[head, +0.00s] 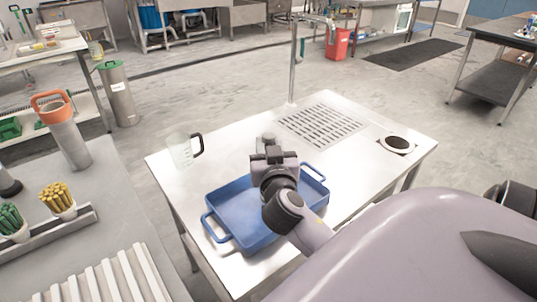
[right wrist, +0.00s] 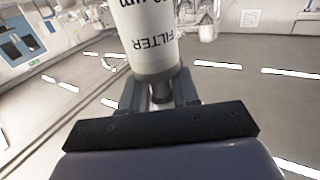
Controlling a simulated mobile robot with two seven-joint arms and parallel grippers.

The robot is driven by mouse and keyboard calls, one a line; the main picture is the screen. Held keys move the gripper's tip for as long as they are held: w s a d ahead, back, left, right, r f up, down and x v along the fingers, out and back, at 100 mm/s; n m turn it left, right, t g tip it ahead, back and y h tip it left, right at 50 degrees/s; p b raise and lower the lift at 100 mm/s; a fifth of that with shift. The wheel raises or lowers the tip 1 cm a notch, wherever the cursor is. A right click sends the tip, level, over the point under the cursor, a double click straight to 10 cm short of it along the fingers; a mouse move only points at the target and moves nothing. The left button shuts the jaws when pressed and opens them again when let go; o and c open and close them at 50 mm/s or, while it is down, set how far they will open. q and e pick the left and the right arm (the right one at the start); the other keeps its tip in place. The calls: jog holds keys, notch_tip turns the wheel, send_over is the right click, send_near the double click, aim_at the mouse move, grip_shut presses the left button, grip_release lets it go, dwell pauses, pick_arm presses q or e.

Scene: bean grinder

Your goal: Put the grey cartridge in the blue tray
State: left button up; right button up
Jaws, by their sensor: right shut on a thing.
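The blue tray (head: 230,206) lies on the white table, with a raised rim and a handle at each end. My right gripper (head: 270,153) is over the tray's far right part in the head view. In the right wrist view, the right gripper (right wrist: 160,94) is shut on the narrow end of the grey cartridge (right wrist: 152,40), which is pale, has a darker grey band and bears the word FILTER upside down. In the head view the gripper hides most of the cartridge; its height above the tray is hard to judge. My left gripper is not in view.
A clear jug (head: 181,149) with a black handle stands left of the tray. A metal grate (head: 322,125) and a round dark opening (head: 397,143) are farther back and right. A grey bench (head: 105,215) at left bears an orange-topped cylinder (head: 70,143).

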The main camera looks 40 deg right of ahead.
jog(key=shift+f, duration=0.85)
jog(key=shift+f+b, duration=0.2)
jog(key=shift+b, duration=0.1)
jog(key=o, duration=1)
jog(key=shift+o, duration=0.2)
jog(key=shift+r, duration=0.1)
